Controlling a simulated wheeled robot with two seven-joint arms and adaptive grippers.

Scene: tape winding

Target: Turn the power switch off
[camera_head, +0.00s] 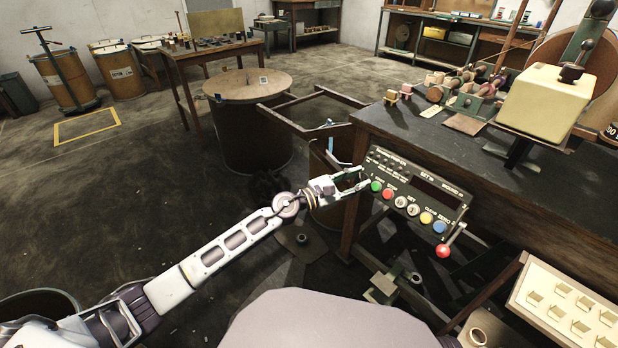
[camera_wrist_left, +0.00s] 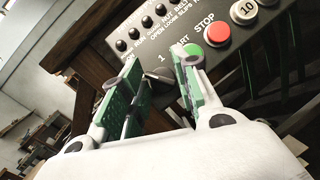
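A dark control panel (camera_head: 420,195) hangs at the front of the bench, with a display, a green START button (camera_head: 376,186), a red STOP button (camera_head: 388,194) and several other buttons. A lever with a red ball (camera_head: 443,250) sticks out at its lower right corner. My left gripper (camera_head: 362,179) is at the panel's left end, fingers apart. In the left wrist view my left gripper (camera_wrist_left: 150,70) is open before the panel face; one finger overlaps the green button (camera_wrist_left: 191,49). Contact cannot be told. My right gripper is out of view.
The dark bench (camera_head: 430,135) holds small wooden and metal parts and a cream block (camera_head: 545,100). A round-topped drum (camera_head: 247,88) stands left of the bench. A board with hooks (camera_head: 570,305) is at lower right.

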